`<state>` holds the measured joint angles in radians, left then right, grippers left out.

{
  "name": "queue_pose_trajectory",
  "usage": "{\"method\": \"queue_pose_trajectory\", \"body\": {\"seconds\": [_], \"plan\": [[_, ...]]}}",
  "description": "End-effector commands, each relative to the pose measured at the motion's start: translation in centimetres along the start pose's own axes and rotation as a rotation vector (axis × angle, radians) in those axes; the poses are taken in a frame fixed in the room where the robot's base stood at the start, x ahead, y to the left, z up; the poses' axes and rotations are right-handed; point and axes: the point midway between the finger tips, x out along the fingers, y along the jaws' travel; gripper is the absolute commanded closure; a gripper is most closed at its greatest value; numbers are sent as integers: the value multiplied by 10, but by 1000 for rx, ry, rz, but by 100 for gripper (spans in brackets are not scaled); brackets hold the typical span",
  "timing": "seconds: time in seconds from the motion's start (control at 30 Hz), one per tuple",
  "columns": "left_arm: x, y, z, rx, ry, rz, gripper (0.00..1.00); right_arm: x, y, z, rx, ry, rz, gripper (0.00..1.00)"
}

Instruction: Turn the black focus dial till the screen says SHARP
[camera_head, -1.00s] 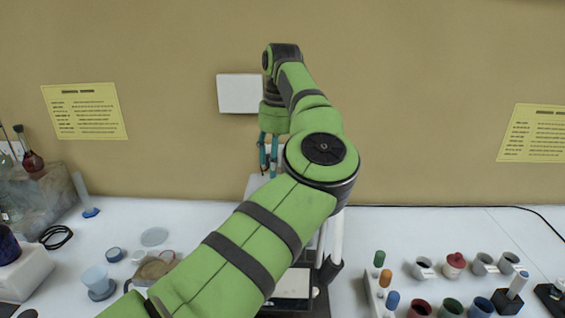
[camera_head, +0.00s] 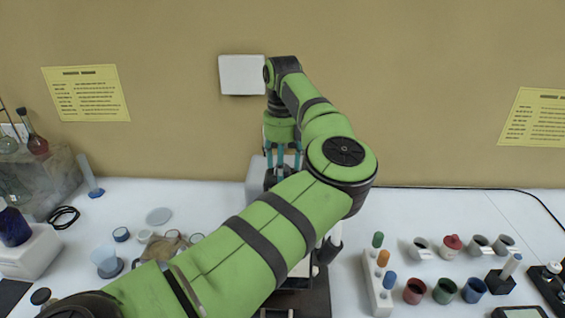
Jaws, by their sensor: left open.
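My left gripper (camera_head: 284,160) has teal fingers and points down, open, over the top of a grey instrument (camera_head: 256,172) at the back middle of the table. A dark part of the instrument shows just below the fingers; I cannot tell whether it is the black focus dial or whether the fingers touch it. My green left arm hides most of the instrument. No screen with readable text is in view. My right gripper is not in view.
A white blank panel (camera_head: 242,75) is on the wall behind. A white rack (camera_head: 377,285) with coloured-capped vials and several small cups stand at the right. The far right back of the table is mostly clear.

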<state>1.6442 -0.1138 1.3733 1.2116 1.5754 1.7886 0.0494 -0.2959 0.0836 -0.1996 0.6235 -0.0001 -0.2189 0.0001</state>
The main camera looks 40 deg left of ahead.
Motion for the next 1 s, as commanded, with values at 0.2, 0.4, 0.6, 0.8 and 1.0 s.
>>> {"method": "queue_pose_trajectory", "body": {"seconds": [0.2, 0.4, 0.6, 0.8, 1.0], "plan": [[0, 0, 0, 1, 1, 0, 96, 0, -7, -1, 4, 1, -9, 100], [1, 0, -1, 3, 3, 1, 96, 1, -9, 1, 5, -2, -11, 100], [3, 0, -1, 40, 4, 2, 96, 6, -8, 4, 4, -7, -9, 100], [5, 0, -1, 147, 6, 1, 96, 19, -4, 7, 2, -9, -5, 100], [6, 0, -1, 318, 7, 1, 96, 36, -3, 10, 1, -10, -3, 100]]}}
